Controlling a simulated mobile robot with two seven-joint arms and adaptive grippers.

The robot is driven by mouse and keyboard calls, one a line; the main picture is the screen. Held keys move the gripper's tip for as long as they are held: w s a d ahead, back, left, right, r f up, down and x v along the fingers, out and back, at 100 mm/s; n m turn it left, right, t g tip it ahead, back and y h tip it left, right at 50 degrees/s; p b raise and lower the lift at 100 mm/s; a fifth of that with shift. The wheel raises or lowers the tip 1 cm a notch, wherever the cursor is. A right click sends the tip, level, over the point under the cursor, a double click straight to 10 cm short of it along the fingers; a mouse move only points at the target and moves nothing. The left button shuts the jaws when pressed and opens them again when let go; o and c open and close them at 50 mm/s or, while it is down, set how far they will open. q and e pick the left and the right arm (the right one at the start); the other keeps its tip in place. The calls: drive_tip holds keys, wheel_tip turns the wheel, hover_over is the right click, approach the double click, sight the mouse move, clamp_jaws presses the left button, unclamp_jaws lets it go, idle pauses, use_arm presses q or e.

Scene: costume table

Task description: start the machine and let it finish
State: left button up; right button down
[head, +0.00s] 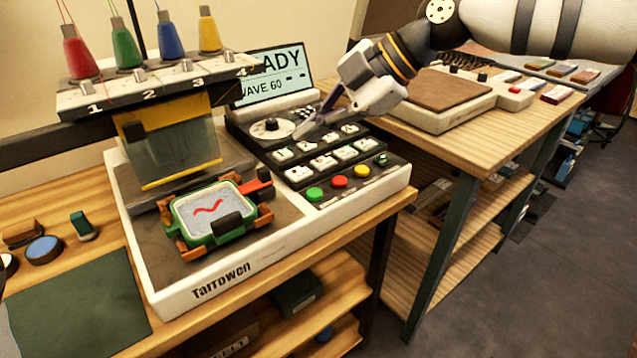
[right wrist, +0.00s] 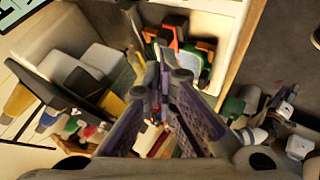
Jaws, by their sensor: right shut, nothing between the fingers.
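The embroidery machine (head: 265,270), marked "Tarrowen", stands on the wooden table. Its screen (head: 272,73) shows "ADY" and "WAVE 60", its left part hidden by the thread stand. A green-framed hoop (head: 215,212) with white cloth and a red wavy line lies under the head (head: 170,150). The control panel has a dial (head: 271,127), rows of pale keys, and green (head: 314,194), red (head: 339,182) and yellow (head: 362,171) buttons at its front. My right gripper (head: 307,132) is shut and empty over the panel, right of the dial; contact is unclear. It also shows in the right wrist view (right wrist: 165,75). My left gripper is out of view.
Red (head: 78,57), green (head: 125,47), blue (head: 170,41) and yellow (head: 208,33) thread cones stand on the numbered rack. A dark green cloth (head: 75,305) lies at front left. A second wooden table (head: 475,135) with a brown-topped device (head: 440,100) stands right.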

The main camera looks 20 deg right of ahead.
sight(314, 195)
drive_tip(key=shift+d+r, duration=0.1)
drive_tip(key=shift+r, duration=0.05)
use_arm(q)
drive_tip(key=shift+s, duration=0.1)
